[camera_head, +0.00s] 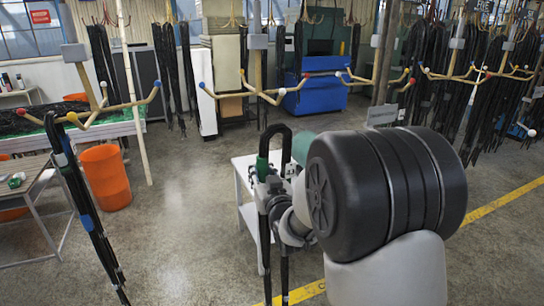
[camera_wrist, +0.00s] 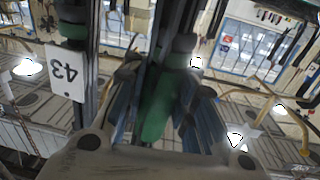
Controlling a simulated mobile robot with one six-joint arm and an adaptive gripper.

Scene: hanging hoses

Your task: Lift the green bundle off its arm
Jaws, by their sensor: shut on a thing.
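The green bundle (camera_head: 275,134) is a loop of black hose with a green band, in the middle of the head view. Its bend is at the top and its strands hang down past my gripper (camera_head: 268,188). The bend shows below the yellow rack arms behind it, with no rack arm seen through it. In the wrist view the green band (camera_wrist: 157,108) lies between the bluish fingers of my gripper (camera_wrist: 162,92), which is shut on it. My wrist and arm hide part of the scene to the right.
A yellow rack arm with coloured balls (camera_head: 280,93) stands behind the bundle. A blue-banded bundle (camera_head: 70,175) hangs at the left. A small white table (camera_head: 243,178) is behind my gripper, and an orange bin (camera_head: 106,178) stands left.

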